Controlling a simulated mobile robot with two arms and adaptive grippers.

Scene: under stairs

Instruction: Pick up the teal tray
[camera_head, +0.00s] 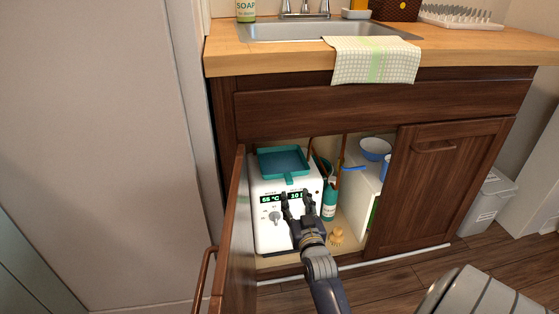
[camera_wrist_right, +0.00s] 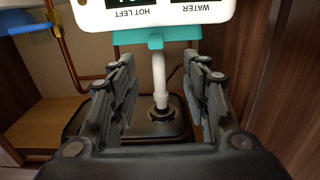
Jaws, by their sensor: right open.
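The teal tray (camera_head: 284,162) is a shallow square dish lying on top of a white water heater (camera_head: 264,232) inside the open cabinet. A short teal tab sticks out from its front edge above the heater's display. In the right wrist view a teal edge with a tab (camera_wrist_right: 154,40) shows just beyond the fingertips, roughly centred between them. My right gripper (camera_head: 297,194) is open and empty in front of the heater, just below and slightly right of the tab. It also shows open in the right wrist view (camera_wrist_right: 161,74). My left gripper is not in view.
The open cabinet door (camera_head: 236,245) stands left of the heater; the closed door (camera_head: 440,185) is at right. Copper pipes (camera_head: 342,155), a teal bottle (camera_head: 329,204) and a blue bowl (camera_head: 375,148) are right of the heater. The counter (camera_head: 450,57) overhangs above.

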